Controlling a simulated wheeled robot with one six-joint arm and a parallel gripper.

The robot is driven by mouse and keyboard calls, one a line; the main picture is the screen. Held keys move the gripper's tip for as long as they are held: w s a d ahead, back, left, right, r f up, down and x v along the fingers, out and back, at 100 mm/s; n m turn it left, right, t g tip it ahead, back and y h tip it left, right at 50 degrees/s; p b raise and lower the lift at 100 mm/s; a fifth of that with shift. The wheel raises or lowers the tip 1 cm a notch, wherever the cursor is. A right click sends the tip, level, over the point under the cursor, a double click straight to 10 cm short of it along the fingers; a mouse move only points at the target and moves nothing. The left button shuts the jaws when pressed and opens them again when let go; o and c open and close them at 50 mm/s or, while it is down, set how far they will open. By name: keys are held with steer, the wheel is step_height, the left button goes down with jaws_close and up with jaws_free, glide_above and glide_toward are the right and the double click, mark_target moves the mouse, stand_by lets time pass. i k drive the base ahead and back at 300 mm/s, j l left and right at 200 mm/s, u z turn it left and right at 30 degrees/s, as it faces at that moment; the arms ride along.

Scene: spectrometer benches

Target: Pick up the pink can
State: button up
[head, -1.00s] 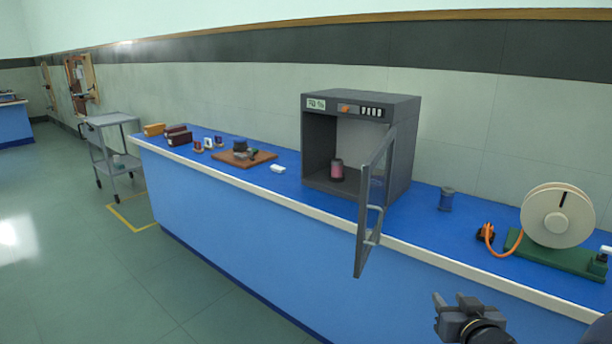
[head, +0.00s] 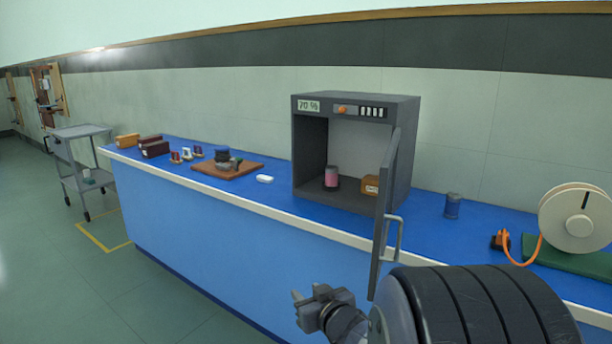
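The pink can (head: 331,177) stands upright inside a grey cabinet (head: 300,150) on the blue bench. The cabinet door (head: 384,215) is swung open toward me, on the right of the opening. An orange-brown box (head: 370,186) sits beside the can in the cabinet, partly hidden by the door. My gripper (head: 304,303) is low in front of the bench, below the cabinet and well apart from the can. Its fingers show small and dark, seemingly with nothing between them.
A grey trolley (head: 82,133) stands past the bench's far end.

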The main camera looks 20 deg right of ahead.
mark_target(332, 171)
steer(key=i+l+z, duration=0.1)
steer(key=i, duration=0.25)
steer(key=i+l+z, duration=0.1)
steer(key=i, duration=0.25)
steer(key=i+l+z, duration=0.15)
steer(key=i, duration=0.35)
steer(key=i+l+z, duration=0.15)
steer(key=i+l, duration=0.15)
steer(key=i, duration=0.15)
